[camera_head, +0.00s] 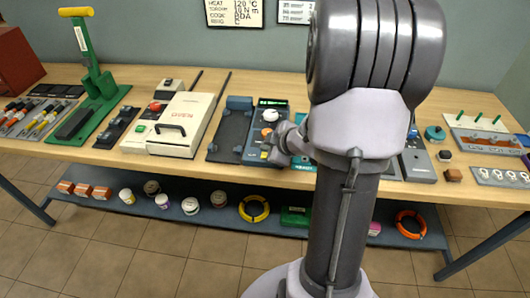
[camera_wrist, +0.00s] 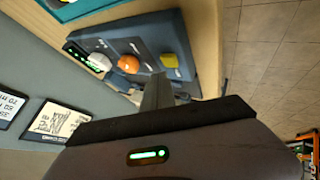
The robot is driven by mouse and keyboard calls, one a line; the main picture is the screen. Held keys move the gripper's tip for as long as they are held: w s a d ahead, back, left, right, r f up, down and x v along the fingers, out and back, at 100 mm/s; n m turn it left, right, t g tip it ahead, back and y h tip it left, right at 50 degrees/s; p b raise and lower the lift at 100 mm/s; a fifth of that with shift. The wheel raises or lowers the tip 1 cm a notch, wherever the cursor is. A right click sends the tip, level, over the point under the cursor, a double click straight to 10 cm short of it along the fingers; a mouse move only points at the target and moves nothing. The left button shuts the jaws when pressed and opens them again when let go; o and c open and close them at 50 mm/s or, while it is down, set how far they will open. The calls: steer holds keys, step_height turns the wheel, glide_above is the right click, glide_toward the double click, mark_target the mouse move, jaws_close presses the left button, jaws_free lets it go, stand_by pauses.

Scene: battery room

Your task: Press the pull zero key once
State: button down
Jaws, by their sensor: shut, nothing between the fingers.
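A dark blue device (camera_head: 255,141) with a lit green display (camera_head: 273,102) stands on the bench left of my arm. On its top are a white round part (camera_head: 270,115), an orange round part (camera_head: 266,132) and a yellow part (camera_head: 264,155). The wrist view also shows the device (camera_wrist: 110,28), with the white part (camera_wrist: 100,62), the orange part (camera_wrist: 128,62) and the yellow part (camera_wrist: 168,60). I cannot read which one is the pull zero key. My gripper (camera_wrist: 157,80) is shut and empty, beside the orange and yellow parts; contact cannot be told.
A dark tray-like plate (camera_head: 229,133) lies left of the device, then a white box (camera_head: 181,125) with a handle. A green lever press (camera_head: 95,85) stands further left. My arm hides the bench right of the device.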

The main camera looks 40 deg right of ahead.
steer(key=shift+r, duration=0.15)
step_height(320, 180, up, 5)
steer(key=p, duration=0.5)
stand_by(0.5)
step_height(320, 180, up, 5)
steer(key=m+h, duration=0.2)
glide_above(263, 156)
steer(key=a+r+m+g+h, duration=0.1)
steer(key=a+r+m, duration=0.2)
steer(key=a+r, duration=0.15)
steer(key=s+a+r+m+g+y, duration=0.1)
steer(key=s+a+r+m+y, duration=0.2)
steer(key=s+a, duration=0.5)
steer(key=s+a+r+m+g+y, duration=0.1)
steer(key=s+a+r+m+y, duration=0.2)
steer(key=s+a, duration=0.6)
steer(key=a, duration=0.8)
steer(key=shift+s+m, duration=0.3)
steer(key=shift+m, duration=0.1)
